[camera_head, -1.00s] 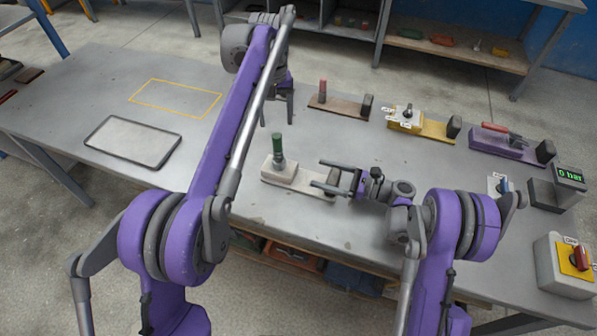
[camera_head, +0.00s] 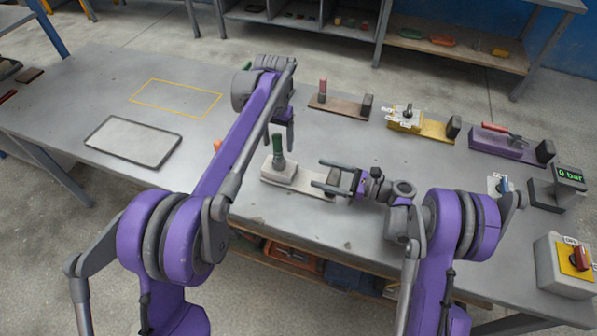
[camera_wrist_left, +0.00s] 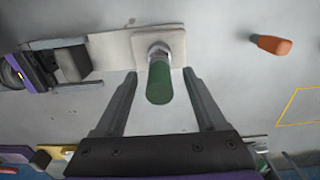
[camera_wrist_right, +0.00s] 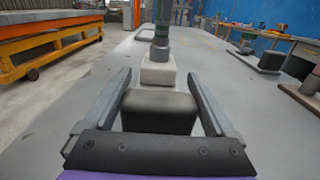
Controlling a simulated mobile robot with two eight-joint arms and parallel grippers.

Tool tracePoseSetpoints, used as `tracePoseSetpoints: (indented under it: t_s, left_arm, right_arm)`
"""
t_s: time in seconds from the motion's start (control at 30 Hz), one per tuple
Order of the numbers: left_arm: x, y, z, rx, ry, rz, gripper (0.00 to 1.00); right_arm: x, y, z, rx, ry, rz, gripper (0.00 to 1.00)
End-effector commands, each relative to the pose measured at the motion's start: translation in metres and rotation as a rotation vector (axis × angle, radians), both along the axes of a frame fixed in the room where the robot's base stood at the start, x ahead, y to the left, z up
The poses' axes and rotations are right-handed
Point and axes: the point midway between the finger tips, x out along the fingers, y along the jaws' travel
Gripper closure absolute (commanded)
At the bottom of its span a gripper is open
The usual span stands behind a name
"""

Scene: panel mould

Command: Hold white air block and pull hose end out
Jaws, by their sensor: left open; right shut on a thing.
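The white air block (camera_head: 290,173) lies on the bench with the green hose end (camera_head: 278,150) standing upright on it. My left gripper (camera_head: 280,138) is open above the block. In the left wrist view, its fingers (camera_wrist_left: 160,73) are spread on either side of the green hose end (camera_wrist_left: 160,84), with gaps showing. My right gripper (camera_head: 318,174) is shut on the dark end piece of the white air block. In the right wrist view, this dark piece (camera_wrist_right: 158,110) sits between the fingers, with the white part (camera_wrist_right: 158,70) beyond it.
A brown block with a red hose end (camera_head: 323,91), a yellow block (camera_head: 435,127) and a purple block (camera_head: 500,146) stand behind. A gauge reads 0 bar (camera_head: 570,176). A grey tray (camera_head: 133,142) lies left; an orange piece (camera_wrist_left: 272,44) lies near the block.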

Motion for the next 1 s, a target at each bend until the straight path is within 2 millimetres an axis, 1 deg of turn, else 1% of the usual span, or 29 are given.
tracePoseSetpoints:
  t_s: [0.03,0.1,0.3,0.5,0.73,0.77,0.8,0.87,1.0]
  left_arm:
    - [0.000,0.000,-0.008,0.000,0.000,0.000,0.28]
    - [0.000,0.000,-0.017,0.000,0.000,0.000,0.28]
    - [0.000,0.000,-0.036,0.000,0.000,0.001,0.28]
    - [0.000,0.000,-0.044,0.000,0.000,0.001,0.28]
    - [0.000,0.000,-0.044,0.000,0.000,0.001,0.28]
    - [0.000,0.000,-0.044,0.000,0.000,0.001,0.31]
    - [0.000,0.000,-0.044,0.000,0.000,0.001,0.38]
    - [0.000,0.000,-0.044,0.000,0.000,0.001,0.49]
    - [0.000,0.000,-0.044,0.000,0.000,0.001,0.74]
  right_arm:
    - [0.000,0.000,0.000,0.000,0.000,0.000,0.99]
    - [0.000,0.000,0.000,0.000,0.000,0.000,0.99]
    - [0.000,0.000,0.000,0.000,0.000,0.000,0.99]
    - [0.000,0.000,0.000,0.000,0.000,0.000,0.99]
    - [0.000,0.000,0.000,0.000,0.000,0.000,0.99]
    - [0.000,0.000,0.000,0.000,0.000,0.000,0.99]
    - [0.000,0.000,0.000,0.000,0.000,0.000,0.99]
    - [0.000,0.000,0.000,0.000,0.000,0.000,0.99]
    - [0.000,0.000,0.000,0.000,0.000,0.000,0.99]
